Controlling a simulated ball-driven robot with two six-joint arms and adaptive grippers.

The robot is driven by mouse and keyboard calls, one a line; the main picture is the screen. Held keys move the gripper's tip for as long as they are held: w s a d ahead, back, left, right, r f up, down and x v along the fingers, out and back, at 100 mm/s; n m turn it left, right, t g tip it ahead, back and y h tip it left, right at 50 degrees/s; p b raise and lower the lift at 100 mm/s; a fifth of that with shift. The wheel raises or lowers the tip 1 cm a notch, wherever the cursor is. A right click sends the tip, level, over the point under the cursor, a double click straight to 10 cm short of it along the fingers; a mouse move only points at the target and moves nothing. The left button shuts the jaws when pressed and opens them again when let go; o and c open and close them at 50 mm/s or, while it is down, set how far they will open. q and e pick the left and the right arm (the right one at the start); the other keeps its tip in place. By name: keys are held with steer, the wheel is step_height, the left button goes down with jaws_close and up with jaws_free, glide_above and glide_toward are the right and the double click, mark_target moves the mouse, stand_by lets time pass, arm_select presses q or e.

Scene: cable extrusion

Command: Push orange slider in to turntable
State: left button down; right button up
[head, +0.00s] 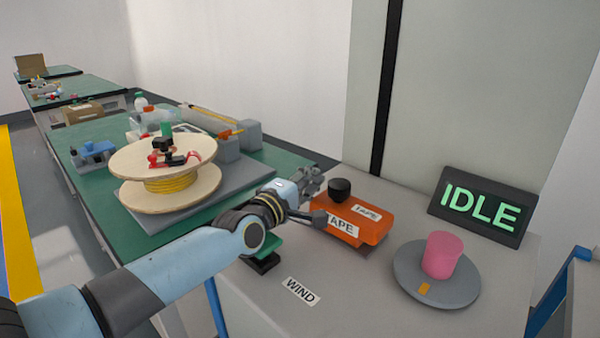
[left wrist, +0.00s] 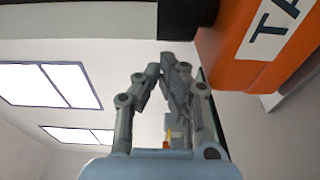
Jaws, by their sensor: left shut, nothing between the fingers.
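The turntable (head: 462,294) is a round grey disc on the grey worktop at the right, with a pink cylinder (head: 442,255) standing on it. My left gripper (head: 316,190) is at the left end of the orange TAPE box (head: 350,228), well left of the turntable. In the left wrist view its fingertips (left wrist: 172,62) meet, shut and empty, with the orange box (left wrist: 250,55) close at upper right. Whether the gripper touches the box cannot be told. My right gripper is not in view.
A black knob (head: 339,190) tops the TAPE box. A green button on a black base (head: 263,262) sits by the WIND label (head: 301,291). An IDLE screen (head: 482,208) stands behind the turntable. A wooden spool (head: 162,162) is at left.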

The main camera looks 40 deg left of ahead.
mark_target(335, 191)
arm_select(q)
steer(key=shift+d+f, duration=0.1)
steer(key=shift+d, duration=0.05)
steer(key=shift+d, duration=0.1)
steer(key=d, duration=0.6)
steer(key=shift+s+d+p, duration=0.2)
steer(key=shift+s+p, duration=0.1)
steer(key=shift+p, duration=0.1)
